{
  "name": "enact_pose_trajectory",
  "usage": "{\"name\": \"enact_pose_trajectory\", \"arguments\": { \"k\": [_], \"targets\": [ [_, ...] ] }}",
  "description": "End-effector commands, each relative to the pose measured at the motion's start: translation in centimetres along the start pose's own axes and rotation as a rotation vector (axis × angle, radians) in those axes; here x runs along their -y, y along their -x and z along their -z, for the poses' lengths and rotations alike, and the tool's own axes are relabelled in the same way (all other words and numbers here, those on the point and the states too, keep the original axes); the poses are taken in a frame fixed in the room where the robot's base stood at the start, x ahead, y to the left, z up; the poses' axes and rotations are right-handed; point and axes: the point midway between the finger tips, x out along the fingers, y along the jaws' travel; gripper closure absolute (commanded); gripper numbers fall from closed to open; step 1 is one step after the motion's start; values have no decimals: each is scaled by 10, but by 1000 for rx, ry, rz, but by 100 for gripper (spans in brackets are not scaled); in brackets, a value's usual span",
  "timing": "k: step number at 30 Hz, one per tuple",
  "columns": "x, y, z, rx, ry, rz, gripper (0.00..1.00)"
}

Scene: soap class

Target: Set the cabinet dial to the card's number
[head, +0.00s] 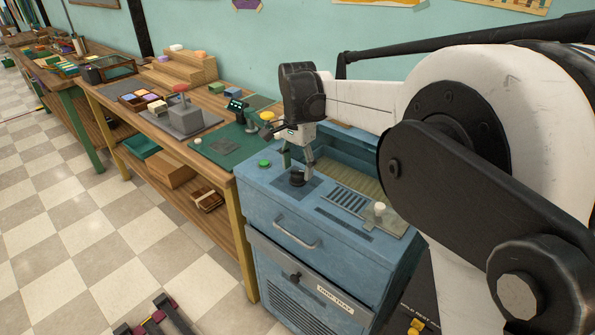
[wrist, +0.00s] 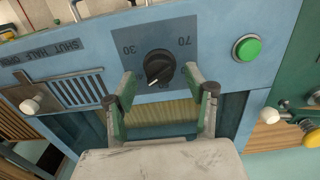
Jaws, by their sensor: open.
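The black cabinet dial (wrist: 158,67) sits on a grey plate on the blue cabinet top. Its white pointer mark faces the lower left in the wrist view. The numbers 30 and 70 show on either side; another number below it is partly hidden. My gripper (wrist: 160,80) is open, with its fingers apart on both sides of the dial's lower edge in the picture; contact cannot be told. In the head view my gripper (head: 298,163) points down just over the dial (head: 297,179). I cannot make out a card with a readable number.
A green button (wrist: 246,47) is beside the dial. A slotted vent (wrist: 72,88) and a cream-knobbed slider (wrist: 30,105) lie on its other side. The blue cabinet (head: 290,215) adjoins a wooden bench (head: 215,147) with a green mat (head: 222,150) and a grey press (head: 183,115).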

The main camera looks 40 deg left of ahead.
Motion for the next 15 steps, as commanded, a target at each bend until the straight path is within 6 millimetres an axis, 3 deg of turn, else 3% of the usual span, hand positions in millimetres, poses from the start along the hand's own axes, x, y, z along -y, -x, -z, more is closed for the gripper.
{"name": "enact_pose_trajectory", "arguments": {
  "k": [9, 15],
  "targets": [
    [0, 63, 0, 0, 0, 0, 50],
    [0, 91, 0, 0, 0, 0, 50]
  ]
}}
